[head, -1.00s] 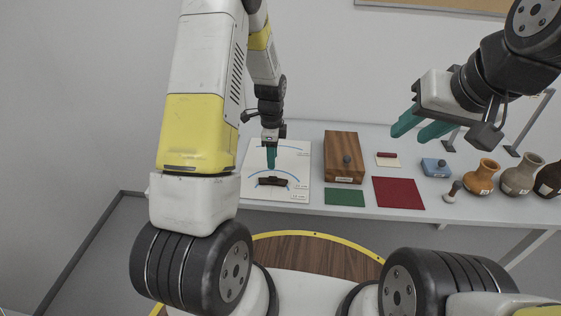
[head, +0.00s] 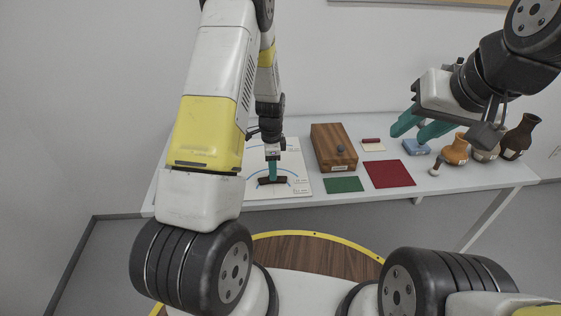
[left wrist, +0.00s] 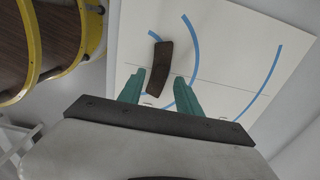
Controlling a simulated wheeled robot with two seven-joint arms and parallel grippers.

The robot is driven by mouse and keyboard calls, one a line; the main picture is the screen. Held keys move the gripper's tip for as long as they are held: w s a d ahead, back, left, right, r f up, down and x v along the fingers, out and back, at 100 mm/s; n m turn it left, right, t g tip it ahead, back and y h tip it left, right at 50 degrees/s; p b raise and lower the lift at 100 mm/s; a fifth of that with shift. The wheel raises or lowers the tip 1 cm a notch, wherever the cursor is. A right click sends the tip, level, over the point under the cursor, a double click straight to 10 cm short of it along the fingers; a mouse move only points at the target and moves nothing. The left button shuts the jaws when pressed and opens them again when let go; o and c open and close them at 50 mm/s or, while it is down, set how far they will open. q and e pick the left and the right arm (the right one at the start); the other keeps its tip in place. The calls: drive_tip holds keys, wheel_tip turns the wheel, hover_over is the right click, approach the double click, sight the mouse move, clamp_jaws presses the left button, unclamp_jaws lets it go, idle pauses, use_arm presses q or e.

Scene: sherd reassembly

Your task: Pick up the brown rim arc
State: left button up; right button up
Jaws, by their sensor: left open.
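The brown rim arc (head: 265,182) is a dark, slightly curved piece lying on a white sheet (head: 300,188) with blue curved lines, at the left of the table. In the left wrist view the arc (left wrist: 161,62) lies lengthwise, its near end between the two green fingertips. My left gripper (head: 272,178) points down at the arc and hides part of it in the head view. In the left wrist view the left gripper (left wrist: 159,80) is open, with a finger on each side of the near end. My right gripper (head: 409,134) is open and empty, raised at the right.
Right of the sheet stand a wooden box (head: 333,150), a green mat (head: 344,185) and a dark red mat (head: 389,174). Farther right are a blue block (head: 416,147) and several pots, including an orange one (head: 455,152). The mats are bare.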

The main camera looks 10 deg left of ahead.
use_arm(q)
wheel_tip(320, 180, down, 2)
drive_tip(key=shift+f, duration=0.15)
clamp_jaws()
idle(0.3)
